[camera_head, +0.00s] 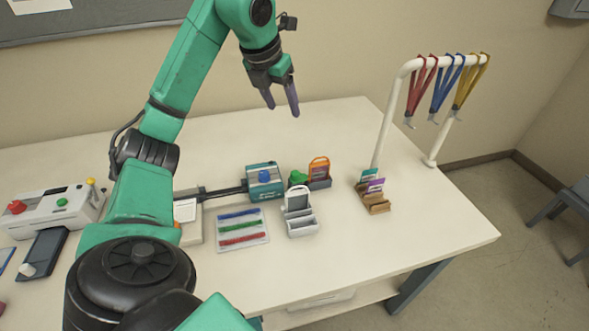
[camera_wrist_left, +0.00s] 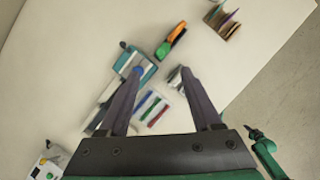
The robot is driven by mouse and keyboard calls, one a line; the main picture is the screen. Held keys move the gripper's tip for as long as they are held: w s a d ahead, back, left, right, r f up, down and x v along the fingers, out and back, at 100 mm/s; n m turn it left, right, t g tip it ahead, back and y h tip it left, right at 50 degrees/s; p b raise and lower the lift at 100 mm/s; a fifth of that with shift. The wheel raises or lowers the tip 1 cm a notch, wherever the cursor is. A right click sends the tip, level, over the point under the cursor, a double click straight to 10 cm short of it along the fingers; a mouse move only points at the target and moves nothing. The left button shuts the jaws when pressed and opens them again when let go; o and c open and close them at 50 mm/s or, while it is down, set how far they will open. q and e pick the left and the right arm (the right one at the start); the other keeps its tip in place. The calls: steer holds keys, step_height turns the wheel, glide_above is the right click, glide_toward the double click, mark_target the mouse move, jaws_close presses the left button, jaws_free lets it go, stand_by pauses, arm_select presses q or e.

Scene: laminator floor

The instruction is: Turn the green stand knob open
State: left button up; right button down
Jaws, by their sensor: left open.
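The green stand knob (camera_head: 298,177) is a small rounded knob at the left end of a dark stand (camera_head: 320,184) holding an orange-framed badge (camera_head: 319,166). In the left wrist view the green knob (camera_wrist_left: 162,50) lies beyond my fingertips, beside the orange badge (camera_wrist_left: 177,34). My left gripper (camera_head: 282,104) is open and empty, high above the rear of the table and well apart from the knob. Its two fingers also show in the left wrist view (camera_wrist_left: 164,73). My right gripper is not in view.
A teal device with a blue knob (camera_head: 265,182) stands left of the green knob, and a grey holder (camera_head: 300,220) stands in front. A wooden card rack (camera_head: 373,196) and a white lanyard rail (camera_head: 385,125) are to the right. The table's rear (camera_head: 335,125) is clear.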

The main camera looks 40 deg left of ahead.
arm_select(q)
steer(key=b, duration=1)
glide_toward(295, 173)
steer(key=b+x, duration=0.2)
steer(key=x, duration=0.6)
steer(key=shift+w+b, duration=0.1)
steer(key=shift+b, duration=0.25)
steer(key=shift+w+f, duration=0.2)
steer(key=shift+f, duration=0.25)
jaws_close()
